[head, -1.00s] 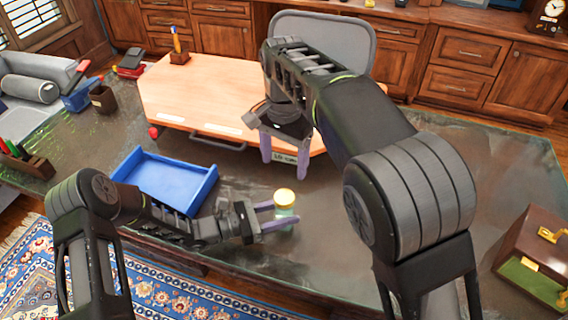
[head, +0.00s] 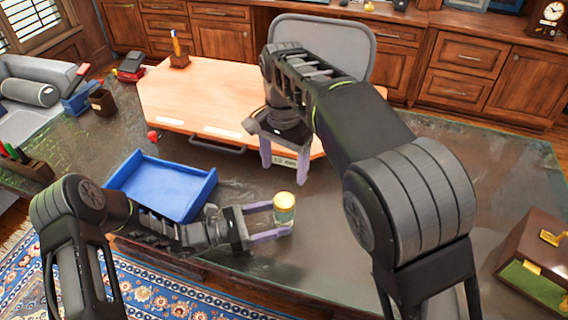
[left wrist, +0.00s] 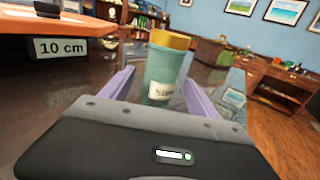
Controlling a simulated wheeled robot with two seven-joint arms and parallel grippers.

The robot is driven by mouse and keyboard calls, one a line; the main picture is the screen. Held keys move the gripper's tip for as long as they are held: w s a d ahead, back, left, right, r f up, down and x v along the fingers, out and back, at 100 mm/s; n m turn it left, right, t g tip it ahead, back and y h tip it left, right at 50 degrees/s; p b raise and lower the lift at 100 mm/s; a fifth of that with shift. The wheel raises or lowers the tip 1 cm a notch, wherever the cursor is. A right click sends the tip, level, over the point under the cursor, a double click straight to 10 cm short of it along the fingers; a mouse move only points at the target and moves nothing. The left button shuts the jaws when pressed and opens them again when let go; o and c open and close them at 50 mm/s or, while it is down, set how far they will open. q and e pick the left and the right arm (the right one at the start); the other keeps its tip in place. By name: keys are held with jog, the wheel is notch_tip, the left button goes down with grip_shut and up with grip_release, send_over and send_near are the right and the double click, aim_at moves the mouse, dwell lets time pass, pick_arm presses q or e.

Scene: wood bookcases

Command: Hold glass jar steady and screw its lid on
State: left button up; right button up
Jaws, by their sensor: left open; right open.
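The glass jar (head: 284,214) stands upright on the dark desk, greenish with a pale label. Its gold lid (head: 284,200) sits on top; I cannot tell whether it is threaded on. The jar (left wrist: 163,77) and lid (left wrist: 171,40) also show in the left wrist view. My left gripper (head: 272,220) is open, low at desk height, with its lilac fingers on either side of the jar. My right gripper (head: 284,174) is open and empty, pointing down beyond the jar near the wooden board's front edge.
A blue tray (head: 165,190) lies left of the jar, behind my left arm. The raised wooden board (head: 215,95) with a "10 cm" tag (left wrist: 60,47) stands behind. A brown box (head: 535,265) sits at far right.

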pick_arm(q)
jog(key=shift+b+v, duration=0.45)
jog(key=shift+v, duration=2)
jog(key=shift+s, duration=0.1)
